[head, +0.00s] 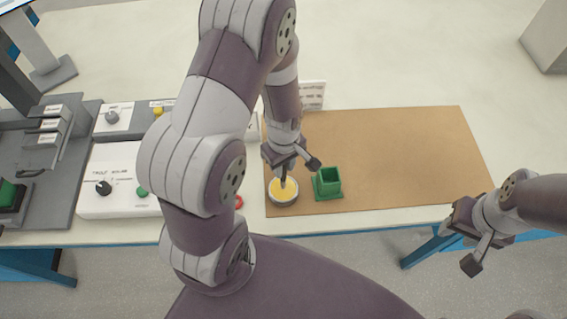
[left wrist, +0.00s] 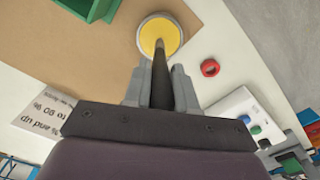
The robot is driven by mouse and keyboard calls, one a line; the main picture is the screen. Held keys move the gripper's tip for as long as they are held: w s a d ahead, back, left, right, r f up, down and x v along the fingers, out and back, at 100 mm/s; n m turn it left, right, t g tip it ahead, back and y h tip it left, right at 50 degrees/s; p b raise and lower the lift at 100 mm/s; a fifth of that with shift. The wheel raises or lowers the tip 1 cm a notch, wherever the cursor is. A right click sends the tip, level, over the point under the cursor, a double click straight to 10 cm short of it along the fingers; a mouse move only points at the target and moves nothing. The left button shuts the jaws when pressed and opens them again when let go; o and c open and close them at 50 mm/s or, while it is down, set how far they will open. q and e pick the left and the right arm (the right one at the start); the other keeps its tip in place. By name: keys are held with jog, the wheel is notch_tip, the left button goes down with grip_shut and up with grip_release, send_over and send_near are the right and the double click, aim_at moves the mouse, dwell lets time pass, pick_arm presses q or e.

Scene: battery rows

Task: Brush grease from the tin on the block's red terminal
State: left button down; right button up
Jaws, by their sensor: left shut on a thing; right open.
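My left gripper (head: 287,167) is shut on a dark, thin brush (left wrist: 161,78), which points down at the tin. The tin (head: 282,202) is round and grey, filled with yellow grease (left wrist: 160,32). The brush's lower end overlaps the grease in both views; how deep it sits I cannot tell. A green square holder (head: 327,184), open at the top, stands just right of the tin. My right gripper (head: 463,243) is open and empty, off the table's front edge at the right. A red terminal on a block is not clearly visible; my left arm hides part of the table.
A brown mat (head: 400,150) lies under the holder and is mostly clear. A red ring (left wrist: 210,68) lies beside the tin. A white control panel (head: 115,205) and a grey fixture with a green block (head: 9,194) stand at left. A printed card (left wrist: 45,112) stands behind.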

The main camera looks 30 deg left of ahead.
pick_arm(q)
jog(key=shift+f, duration=0.4)
jog(key=shift+s, duration=0.1)
dwell(1.1)
notch_tip(320, 180, up, 7)
jog(key=p, duration=0.6)
jog(key=shift+p, duration=0.3)
dwell(0.3)
